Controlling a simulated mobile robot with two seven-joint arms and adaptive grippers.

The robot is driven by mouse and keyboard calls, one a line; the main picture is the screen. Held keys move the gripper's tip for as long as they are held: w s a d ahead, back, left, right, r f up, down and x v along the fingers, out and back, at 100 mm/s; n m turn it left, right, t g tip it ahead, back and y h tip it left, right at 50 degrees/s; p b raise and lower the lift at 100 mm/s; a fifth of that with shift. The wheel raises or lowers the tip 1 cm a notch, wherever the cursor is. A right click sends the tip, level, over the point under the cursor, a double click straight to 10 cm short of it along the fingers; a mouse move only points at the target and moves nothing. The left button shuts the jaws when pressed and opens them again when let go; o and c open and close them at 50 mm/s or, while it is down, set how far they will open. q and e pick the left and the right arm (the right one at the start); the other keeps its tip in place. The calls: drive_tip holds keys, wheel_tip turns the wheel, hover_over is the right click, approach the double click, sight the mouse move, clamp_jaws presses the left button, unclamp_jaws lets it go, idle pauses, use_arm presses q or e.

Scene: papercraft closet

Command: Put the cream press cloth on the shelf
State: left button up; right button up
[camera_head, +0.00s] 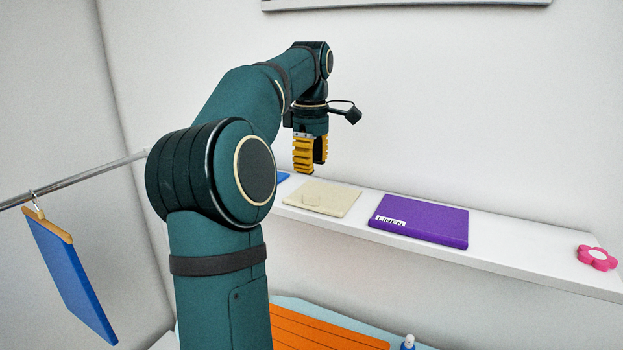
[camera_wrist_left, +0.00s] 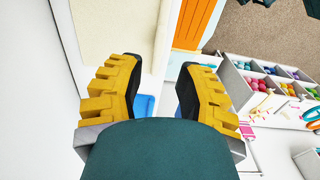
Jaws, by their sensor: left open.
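The cream press cloth (camera_head: 318,198) lies flat on the white shelf (camera_head: 520,247), left of a purple item marked LINEN (camera_head: 420,219). My left gripper (camera_head: 310,156) is above the shelf near the cloth's left part, pointing down, apart from it and empty. In the left wrist view the cloth (camera_wrist_left: 110,35) shows beyond the open yellow fingers (camera_wrist_left: 157,85). My right gripper is in neither view.
A pink flower-shaped object (camera_head: 597,257) sits at the shelf's right end. A blue item (camera_head: 283,177) is partly hidden left of the cloth. A blue hanging piece (camera_head: 70,275) is on a rail at left. Below are an orange panel (camera_head: 325,330) and compartments of coloured balls (camera_wrist_left: 252,82).

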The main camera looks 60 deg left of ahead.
use_arm(q)
drive_tip(key=shift+r+p, duration=0.3)
drive_tip(key=shift+r, duration=1.2)
